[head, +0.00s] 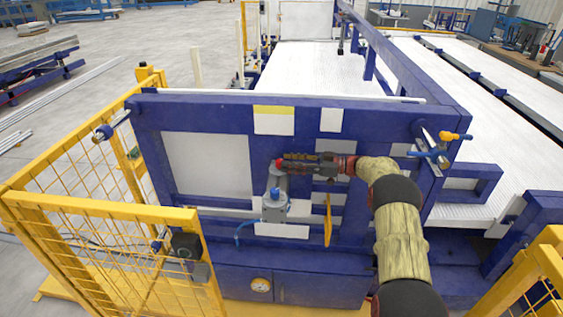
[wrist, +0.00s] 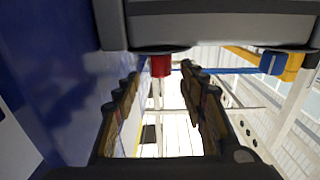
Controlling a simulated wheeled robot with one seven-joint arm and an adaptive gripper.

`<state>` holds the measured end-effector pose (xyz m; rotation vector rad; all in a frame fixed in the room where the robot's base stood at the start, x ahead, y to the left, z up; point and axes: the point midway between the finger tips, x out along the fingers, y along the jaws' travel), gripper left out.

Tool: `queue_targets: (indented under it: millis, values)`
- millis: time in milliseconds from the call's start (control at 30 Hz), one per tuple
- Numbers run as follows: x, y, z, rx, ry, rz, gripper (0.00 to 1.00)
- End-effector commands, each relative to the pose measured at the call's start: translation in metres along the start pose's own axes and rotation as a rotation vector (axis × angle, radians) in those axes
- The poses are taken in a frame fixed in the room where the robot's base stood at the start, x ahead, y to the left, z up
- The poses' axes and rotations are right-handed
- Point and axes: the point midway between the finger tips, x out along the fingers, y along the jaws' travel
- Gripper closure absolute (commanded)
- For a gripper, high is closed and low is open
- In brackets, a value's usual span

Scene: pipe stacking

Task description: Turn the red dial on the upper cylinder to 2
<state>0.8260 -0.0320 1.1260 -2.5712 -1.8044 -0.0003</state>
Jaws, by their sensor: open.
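The red dial (head: 278,163) shows as a small red spot at the left end of my gripper (head: 286,160) in the head view. The upper cylinder (head: 281,183) is grey and partly hidden behind my gripper. In the wrist view a grey body (wrist: 215,28) fills the top, with the red dial (wrist: 160,66) sticking out below it. My gripper (wrist: 160,78) is open, with one dark finger on each side of the dial's line. A gap shows between the dial and each finger. The dial's number marks are too small to read.
The blue panel (head: 210,118) of the machine is close behind and beside the gripper. A yellow handle (head: 327,222) hangs below the gripper. Yellow mesh fencing (head: 100,160) stands on the left.

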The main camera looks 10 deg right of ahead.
Motion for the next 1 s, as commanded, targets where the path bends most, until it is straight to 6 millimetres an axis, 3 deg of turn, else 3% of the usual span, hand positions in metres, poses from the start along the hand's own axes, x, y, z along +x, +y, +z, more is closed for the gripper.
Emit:
queue_targets:
  millis: [200,400,667,1000]
  values:
    - [-0.046,0.001,0.000,-0.001,0.000,0.002,0.58]
    - [-0.072,0.001,0.001,0.000,0.000,0.001,0.58]
    - [-0.081,0.000,0.001,0.000,0.000,-0.001,0.58]
    - [-0.073,-0.007,-0.004,-0.001,0.002,0.000,0.61]
